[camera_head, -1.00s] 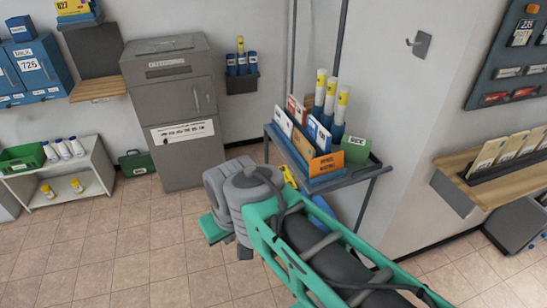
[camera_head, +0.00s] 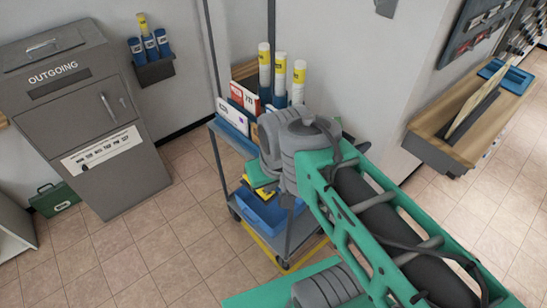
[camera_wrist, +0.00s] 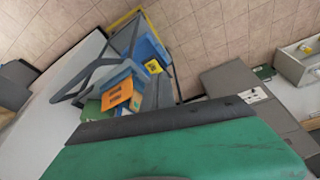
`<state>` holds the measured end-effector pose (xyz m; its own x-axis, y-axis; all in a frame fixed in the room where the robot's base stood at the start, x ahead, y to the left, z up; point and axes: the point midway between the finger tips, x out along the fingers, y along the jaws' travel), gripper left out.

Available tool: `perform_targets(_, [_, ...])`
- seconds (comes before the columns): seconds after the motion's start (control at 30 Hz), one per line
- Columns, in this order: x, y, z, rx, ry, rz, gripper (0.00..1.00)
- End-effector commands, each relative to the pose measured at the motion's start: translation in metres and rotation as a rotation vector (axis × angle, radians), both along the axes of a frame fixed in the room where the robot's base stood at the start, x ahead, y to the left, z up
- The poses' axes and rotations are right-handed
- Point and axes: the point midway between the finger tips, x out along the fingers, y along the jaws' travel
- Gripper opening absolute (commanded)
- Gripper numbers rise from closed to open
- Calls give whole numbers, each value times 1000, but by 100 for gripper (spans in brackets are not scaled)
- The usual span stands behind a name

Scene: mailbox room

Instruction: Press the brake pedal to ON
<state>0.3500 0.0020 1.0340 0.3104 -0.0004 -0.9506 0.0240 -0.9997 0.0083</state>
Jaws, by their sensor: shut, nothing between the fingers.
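A grey wheeled cart (camera_head: 222,180) stands right of centre in the head view, partly behind my arm. A yellow bar (camera_head: 263,248) runs low along its base. The cart also shows in the wrist view (camera_wrist: 126,38), tilted, with its yellow edge at the top. I cannot make out the brake pedal or its setting. My gripper (camera_wrist: 170,122) fills the bottom of the wrist view as a green body with a dark edge; it is shut and empty. In the head view my arm reaches over the cart's right side, and the fingertips are hidden.
The cart holds envelopes (camera_head: 236,108), yellow-capped tubes (camera_head: 280,78) and a blue bin (camera_head: 262,212) on its lower shelf. A grey OUTGOING box (camera_head: 88,125) stands left, with a green case (camera_head: 54,199) beside it. A wooden shelf (camera_head: 468,125) is right. The tiled floor left of the cart is clear.

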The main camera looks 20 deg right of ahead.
Motion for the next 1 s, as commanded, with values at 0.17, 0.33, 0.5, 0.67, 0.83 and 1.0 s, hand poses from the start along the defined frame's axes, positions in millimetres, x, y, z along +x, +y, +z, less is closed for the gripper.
perform_targets(0.17, [0, 0, 0, 0, 0, 1, 0])
perform_targets(0.33, [0, 0, 0, 0, 0, 1, 0])
perform_targets(0.5, [12, -4, -1, -36, 11, 123, 0])
perform_targets(0.67, [60, -6, -10, -163, 43, 615, 0])
perform_targets(0.83, [123, -13, -41, -308, 49, 1291, 0])
perform_targets(1.0, [161, -19, -71, -401, 21, 1748, 0])
